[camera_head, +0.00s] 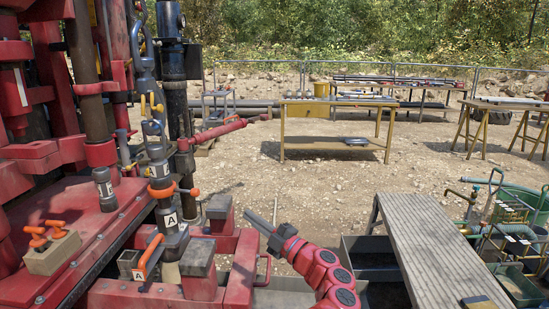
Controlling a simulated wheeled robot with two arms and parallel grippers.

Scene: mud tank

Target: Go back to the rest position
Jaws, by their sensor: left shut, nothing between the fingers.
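Pipes and orange-handled valves (162,190) crowd the rig on the left. A grey ribbed walkway (428,240) is at right, with a dark tank (372,262) beside it. Yellow tables (338,142) stand farther back on open gravel (320,185).

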